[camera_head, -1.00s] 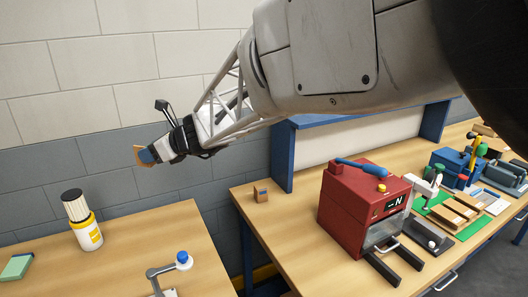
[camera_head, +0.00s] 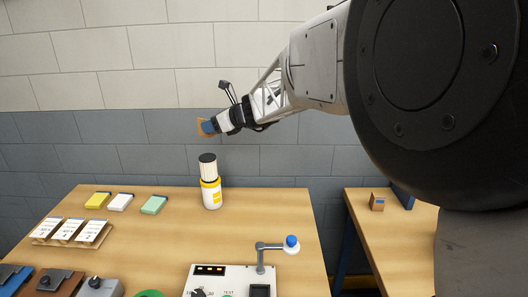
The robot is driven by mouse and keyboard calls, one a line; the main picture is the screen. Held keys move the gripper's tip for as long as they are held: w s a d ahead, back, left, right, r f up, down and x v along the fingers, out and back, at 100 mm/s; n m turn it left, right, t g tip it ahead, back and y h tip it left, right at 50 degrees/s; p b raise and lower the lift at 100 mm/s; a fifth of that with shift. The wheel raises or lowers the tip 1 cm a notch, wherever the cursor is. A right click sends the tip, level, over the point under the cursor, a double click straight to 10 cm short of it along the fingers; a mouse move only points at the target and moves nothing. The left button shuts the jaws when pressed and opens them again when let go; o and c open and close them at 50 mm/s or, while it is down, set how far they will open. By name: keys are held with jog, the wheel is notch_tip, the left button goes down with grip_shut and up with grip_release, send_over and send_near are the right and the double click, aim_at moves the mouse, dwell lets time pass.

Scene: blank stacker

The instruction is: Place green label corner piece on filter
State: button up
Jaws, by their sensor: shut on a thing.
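No green label shows on the side of the piece that I see. The filter (camera_head: 208,169) is a pale pleated cylinder with a dark top, standing upright in a white and yellow holder (camera_head: 211,194) near the back edge of the left table. In the picture, the held piece is above the filter and slightly left of its top, with a clear gap. I cannot tell their difference in depth.
Another brown corner piece (camera_head: 377,201) with a blue label stands on the right table. Yellow, white and green (camera_head: 154,205) pads lie left of the filter. A control box (camera_head: 230,282) with a blue-knobbed crank (camera_head: 291,243) is in front. A gap separates the tables.

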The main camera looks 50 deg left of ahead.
aim_at(214, 134)
jog(key=shift+s+a, duration=0.35)
jog(key=shift+a, duration=0.2)
jog(key=shift+f, duration=0.15)
jog(key=shift+f, duration=1.9)
jog(key=shift+f, duration=0.15)
jog(key=shift+f, duration=1.85)
jog(key=shift+f, duration=0.1)
jog(key=o, duration=0.9)
